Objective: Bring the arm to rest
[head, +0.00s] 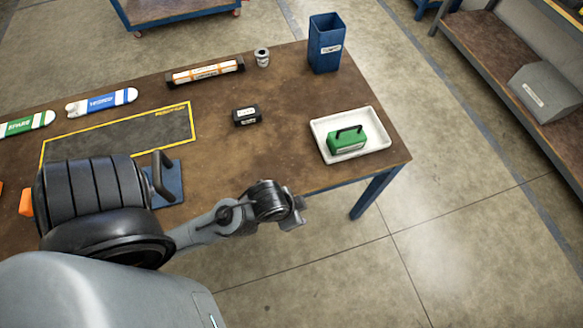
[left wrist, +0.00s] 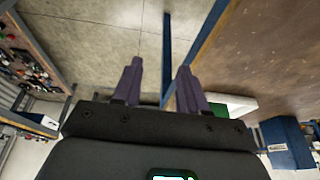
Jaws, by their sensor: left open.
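My left arm reaches in from the lower left of the head view. Its gripper (head: 299,209) is over the floor just off the table's near edge, left of and nearer than the tray. In the left wrist view the two purple fingers (left wrist: 158,68) are apart, with only floor and a blue table leg seen between them. A green block with a black handle (head: 347,141) sits in a white tray (head: 381,128) at the table's right end, apart from the gripper. My right gripper is not in view.
The brown table (head: 285,120) holds a dark box (head: 246,116), an orange-labelled bar (head: 205,72), a small grey cup (head: 262,57), a blue bin (head: 326,45) and a yellow-edged mat (head: 120,135). Blue (head: 102,101) and green (head: 27,123) labelled pieces lie left. Floor at lower right is clear.

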